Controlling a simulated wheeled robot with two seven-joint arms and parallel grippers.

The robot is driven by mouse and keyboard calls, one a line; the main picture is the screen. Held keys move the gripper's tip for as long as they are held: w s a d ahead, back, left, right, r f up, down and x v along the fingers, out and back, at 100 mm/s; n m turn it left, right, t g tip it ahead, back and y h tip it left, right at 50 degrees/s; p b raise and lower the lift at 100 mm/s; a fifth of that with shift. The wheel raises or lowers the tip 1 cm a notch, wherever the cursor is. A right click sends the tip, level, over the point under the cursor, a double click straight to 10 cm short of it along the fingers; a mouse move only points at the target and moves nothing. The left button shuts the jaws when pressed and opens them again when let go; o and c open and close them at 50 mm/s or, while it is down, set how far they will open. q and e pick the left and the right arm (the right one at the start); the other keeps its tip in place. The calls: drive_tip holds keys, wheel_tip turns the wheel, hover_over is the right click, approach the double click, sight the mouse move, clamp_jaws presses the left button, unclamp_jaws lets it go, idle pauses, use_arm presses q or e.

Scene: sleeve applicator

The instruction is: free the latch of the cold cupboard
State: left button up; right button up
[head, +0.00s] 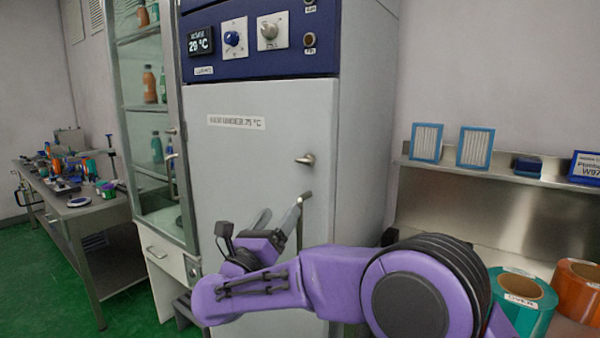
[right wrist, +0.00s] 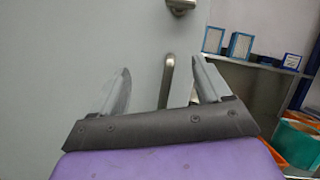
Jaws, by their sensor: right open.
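The cupboard (head: 255,160) is a tall grey cabinet with a closed door and a blue panel on top; its display reads 29 °C. A small metal latch (head: 305,159) sits near the door's right edge and also shows at the top of the right wrist view (right wrist: 180,4). Below it is an upright metal handle (head: 304,197), partly hidden by my gripper. My right gripper (head: 280,212) is open in front of the door, below the latch. In the right wrist view the handle (right wrist: 167,80) appears between its two fingers; I cannot tell whether they touch it. My left gripper is out of view.
A glass-fronted cabinet (head: 187,215) with bottles stands close on the left. A cluttered bench (head: 75,210) is further left. On the right, a metal shelf (head: 470,177) holds blue-framed filters, with green (head: 520,300) and orange rolls below. Floor shows free at lower left.

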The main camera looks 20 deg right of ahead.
sight(303, 163)
wheel_tip(303, 163, up, 6)
drive_tip(key=s+r+m+g+h, duration=0.1)
drive_tip(key=s+m+g+h, duration=0.1)
drive_tip(key=m, duration=0.4)
drive_tip(key=p+x, duration=0.2)
drive_tip(key=x, duration=0.2)
drive_tip(key=p+x, duration=0.2)
drive_tip(key=x, duration=0.2)
drive_tip(key=shift+w+d, duration=0.15)
drive_tip(key=shift+w, duration=0.4)
drive_tip(key=shift+w+d, duration=0.3)
drive_tip(key=shift+n, duration=0.3)
drive_tip(key=c, duration=1.1)
